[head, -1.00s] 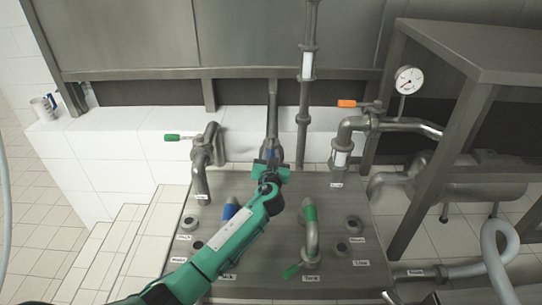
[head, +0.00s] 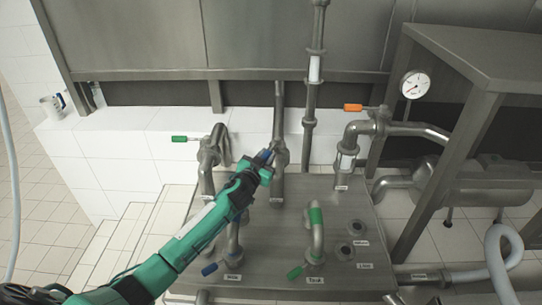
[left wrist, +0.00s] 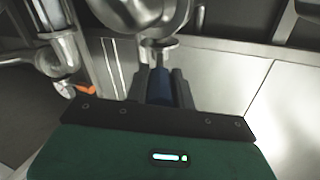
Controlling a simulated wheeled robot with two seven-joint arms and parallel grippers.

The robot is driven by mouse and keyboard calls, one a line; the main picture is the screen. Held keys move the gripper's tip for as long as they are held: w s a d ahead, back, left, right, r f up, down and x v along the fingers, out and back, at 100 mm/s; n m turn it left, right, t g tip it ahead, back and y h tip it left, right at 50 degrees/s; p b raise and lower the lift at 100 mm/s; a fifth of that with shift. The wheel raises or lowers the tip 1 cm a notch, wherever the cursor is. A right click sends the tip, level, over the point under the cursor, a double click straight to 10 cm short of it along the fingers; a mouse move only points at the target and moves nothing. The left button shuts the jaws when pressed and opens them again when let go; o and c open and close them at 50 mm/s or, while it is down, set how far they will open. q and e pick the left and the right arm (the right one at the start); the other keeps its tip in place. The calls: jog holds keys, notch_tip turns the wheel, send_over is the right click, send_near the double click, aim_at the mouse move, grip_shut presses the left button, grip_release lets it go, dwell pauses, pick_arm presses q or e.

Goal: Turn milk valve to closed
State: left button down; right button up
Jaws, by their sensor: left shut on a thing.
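A valve with a blue handle (head: 264,154) sits on the middle upright pipe (head: 279,130) at the back of the steel panel. My left gripper (head: 266,162) is shut on this handle, and its arm comes in from the lower left. In the left wrist view the blue handle (left wrist: 160,88) lies between the two dark fingers, below the steel valve body (left wrist: 150,15). The handle points toward the front left, and the gripper covers part of it. My right gripper is not in view.
Another blue handle (head: 209,269) and a bent pipe with a green band (head: 316,218) stand at the front. A steel table (head: 475,50) is at the right.

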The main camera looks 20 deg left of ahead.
aim_at(266, 153)
pick_arm(q)
jog(key=c, duration=1.2)
grip_release()
jog(key=shift+r, duration=0.1)
notch_tip(266, 153, up, 20)
jog(key=shift+f+b, duration=0.1)
jog(key=shift+b, duration=0.85)
